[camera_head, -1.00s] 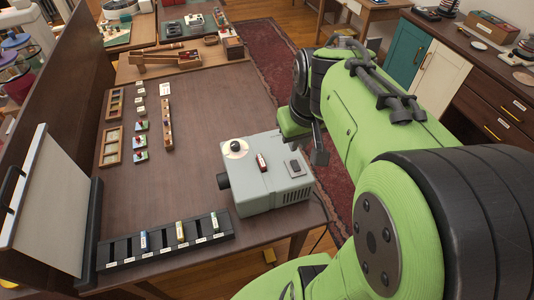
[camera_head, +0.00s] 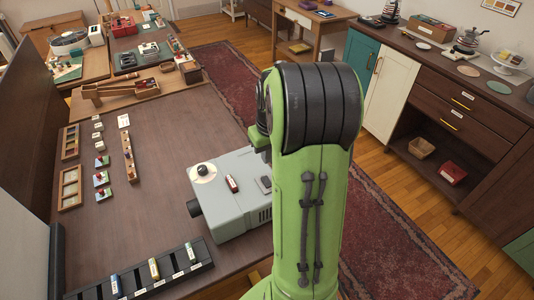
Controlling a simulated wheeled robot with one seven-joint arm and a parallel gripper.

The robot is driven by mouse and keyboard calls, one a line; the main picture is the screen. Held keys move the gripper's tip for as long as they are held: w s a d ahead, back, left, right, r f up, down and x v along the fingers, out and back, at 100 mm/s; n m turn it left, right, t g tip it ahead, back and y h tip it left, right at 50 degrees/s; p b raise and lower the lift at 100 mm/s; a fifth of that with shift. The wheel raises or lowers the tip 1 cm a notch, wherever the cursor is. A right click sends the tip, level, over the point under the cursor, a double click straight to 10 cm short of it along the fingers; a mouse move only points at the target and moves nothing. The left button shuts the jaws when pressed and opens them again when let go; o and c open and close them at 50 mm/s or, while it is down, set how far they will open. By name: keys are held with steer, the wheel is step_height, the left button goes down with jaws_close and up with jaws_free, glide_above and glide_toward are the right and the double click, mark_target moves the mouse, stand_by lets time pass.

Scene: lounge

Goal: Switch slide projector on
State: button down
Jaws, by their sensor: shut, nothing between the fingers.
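The slide projector (camera_head: 236,213) is a pale grey box on the dark brown table. Its dark lens (camera_head: 194,208) points left. On its top are a round white dial with a dark knob (camera_head: 203,170), a small red and white switch (camera_head: 232,183) and a dark rocker-like part (camera_head: 265,184). The switch's setting is too small to read. My green arm stands just right of the projector and covers its right end. My gripper's fingers are hidden behind the arm.
A black slide rack (camera_head: 140,283) with several slides lies in front of the projector. Wooden trays and small slides (camera_head: 101,178) lie at the table's left. A wooden board (camera_head: 160,100) is behind. Cabinets (camera_head: 470,125) stand right, past the red rug (camera_head: 400,240).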

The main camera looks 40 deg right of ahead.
mark_target(264, 178)
steer(key=f, duration=0.3)
steer(key=w+f+b, duration=0.1)
steer(key=f, duration=0.2)
steer(key=f+b, duration=0.1)
steer(key=f, duration=0.2)
steer(key=shift+w+d+f, duration=0.15)
steer(key=shift+d, duration=0.05)
